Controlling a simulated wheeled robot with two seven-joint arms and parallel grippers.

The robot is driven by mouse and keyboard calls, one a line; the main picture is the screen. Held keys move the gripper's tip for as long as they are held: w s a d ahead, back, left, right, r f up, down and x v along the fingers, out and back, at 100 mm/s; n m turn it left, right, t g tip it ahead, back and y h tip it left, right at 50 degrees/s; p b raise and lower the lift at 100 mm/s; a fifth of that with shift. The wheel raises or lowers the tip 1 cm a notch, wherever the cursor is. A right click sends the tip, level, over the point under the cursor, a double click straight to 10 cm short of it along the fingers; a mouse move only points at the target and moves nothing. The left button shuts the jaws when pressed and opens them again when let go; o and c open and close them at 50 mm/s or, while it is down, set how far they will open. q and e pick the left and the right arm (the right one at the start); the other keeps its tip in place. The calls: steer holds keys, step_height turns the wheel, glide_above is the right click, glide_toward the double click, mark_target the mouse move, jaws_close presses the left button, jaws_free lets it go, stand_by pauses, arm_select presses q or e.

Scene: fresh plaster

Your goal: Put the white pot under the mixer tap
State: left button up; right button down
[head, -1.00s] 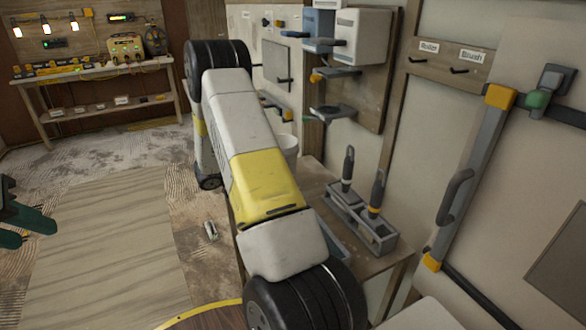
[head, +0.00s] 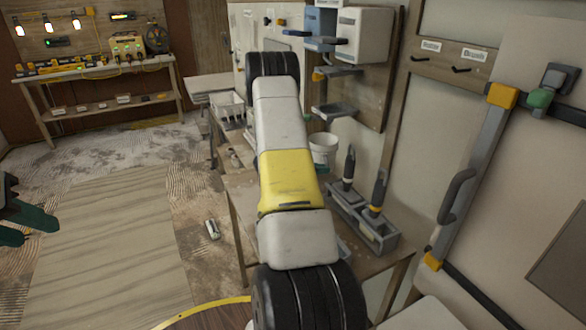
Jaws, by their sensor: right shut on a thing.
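The white pot (head: 323,148) is upright beside the wall, to the right of my right forearm, which hides its left edge. My right arm crosses the middle of the view. Its gripper is hidden behind the arm, so I cannot see what touches the pot. My left gripper (head: 40,231) is at the left edge, with its dark green fingers apart and nothing between them, far from the pot. A wall unit with a white box (head: 362,34) and a blue box hangs above and right of the pot. I cannot clearly make out which part is the mixer tap.
Grey brackets (head: 333,110) stick out of the wall panel just above the pot. A grey holder (head: 381,236) with two dark-handled tools stands on the bench at right. A white basket (head: 227,104) is farther back. A small object (head: 212,229) lies on the floor.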

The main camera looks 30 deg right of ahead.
steer(key=shift+d+f, duration=0.15)
steer(key=shift+f, duration=1.7)
steer(key=c, duration=1.4)
jaws_free()
steer(key=shift+f, duration=0.15)
steer(key=shift+c, duration=0.2)
